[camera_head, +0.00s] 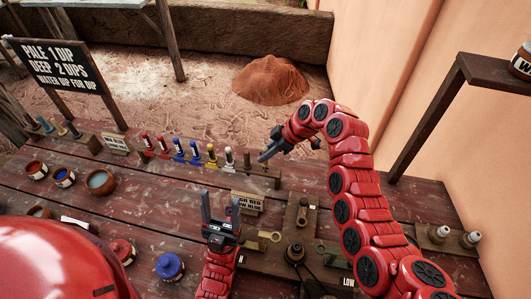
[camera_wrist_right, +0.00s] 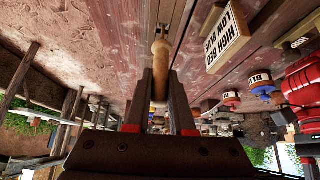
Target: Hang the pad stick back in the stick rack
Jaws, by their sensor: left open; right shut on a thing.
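My right gripper (camera_head: 268,154) is above the right part of the long low rack (camera_head: 262,172) and is shut on a pale wooden stick. In the right wrist view, the stick (camera_wrist_right: 161,62) lies lengthwise between the two dark fingers (camera_wrist_right: 162,90). Its far end reaches close to the plank surface; I cannot tell whether it touches. The rack carries several upright sticks with red, blue, yellow and white parts (camera_head: 195,152). My left gripper (camera_head: 220,204) is open and empty over the front of the table, fingers pointing away.
A small sign (camera_head: 247,202) reading high red, low blue stands between the grippers. Paint pots (camera_head: 65,177) and a shorter rack (camera_head: 62,132) are at the left. A red-lidded pot and blue pot (camera_head: 170,266) are in front. A wooden valve post (camera_head: 297,225) stands right of centre.

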